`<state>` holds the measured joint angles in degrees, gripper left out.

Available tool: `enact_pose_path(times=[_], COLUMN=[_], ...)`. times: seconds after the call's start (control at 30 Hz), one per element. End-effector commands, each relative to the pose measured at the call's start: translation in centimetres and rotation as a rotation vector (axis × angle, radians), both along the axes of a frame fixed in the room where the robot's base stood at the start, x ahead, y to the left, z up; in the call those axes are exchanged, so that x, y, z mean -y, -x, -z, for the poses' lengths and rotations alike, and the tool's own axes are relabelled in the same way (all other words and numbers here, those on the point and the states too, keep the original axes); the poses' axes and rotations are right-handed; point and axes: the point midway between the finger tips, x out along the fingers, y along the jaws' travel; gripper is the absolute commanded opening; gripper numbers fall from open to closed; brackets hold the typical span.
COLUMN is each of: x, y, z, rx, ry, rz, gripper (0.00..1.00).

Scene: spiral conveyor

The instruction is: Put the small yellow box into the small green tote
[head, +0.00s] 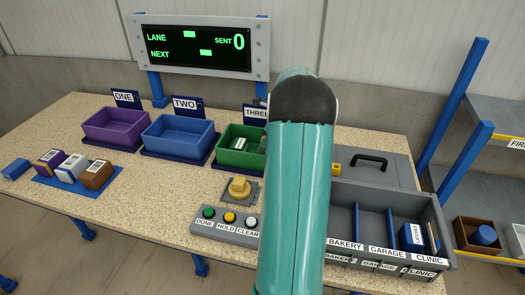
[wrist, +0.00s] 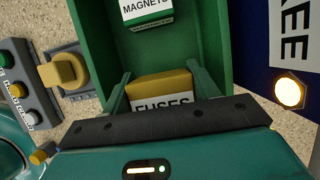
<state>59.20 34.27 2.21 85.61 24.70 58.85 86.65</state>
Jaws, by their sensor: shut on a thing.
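The small yellow box (wrist: 160,88), labelled FUSES, is between the two fingers of my gripper (wrist: 160,84) in the wrist view. My gripper is shut on it. The box is over or within the near part of the green tote (wrist: 214,45); its exact height above the floor cannot be told. A green box (wrist: 147,12) with a MAGNETS label lies at the tote's far end. In the head view the green tote (head: 226,158) stands under the THREE sign, and my arm hides its right side, the gripper and the yellow box.
A blue tote (head: 178,148) and a purple tote (head: 117,138) stand to the left. A button panel (head: 228,229) and a yellow knob (head: 239,187) are in front. A grey divided bin (head: 340,215) is at right. Several boxes lie on a blue mat (head: 50,182).

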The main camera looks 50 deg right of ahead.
Motion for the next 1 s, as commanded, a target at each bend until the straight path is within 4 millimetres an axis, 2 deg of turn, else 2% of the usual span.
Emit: enact_pose_path(times=[0.4, 0.77, 0.8, 0.9, 1.0], x=[0.1, 0.3, 0.3, 0.3, 0.3], y=[-0.1, -0.3, -0.3, -0.3, -0.3], z=[4.8, 5.1, 5.2, 5.1, 5.1], rx=[0.0, 0.001, 0.001, 0.001, 0.001], ry=[0.0, 0.002, 0.002, 0.002, 0.002], rz=[0.0, 0.0, 0.0, 0.0, 0.0], gripper=[0.37, 0.37, 0.64, 0.81, 0.81])
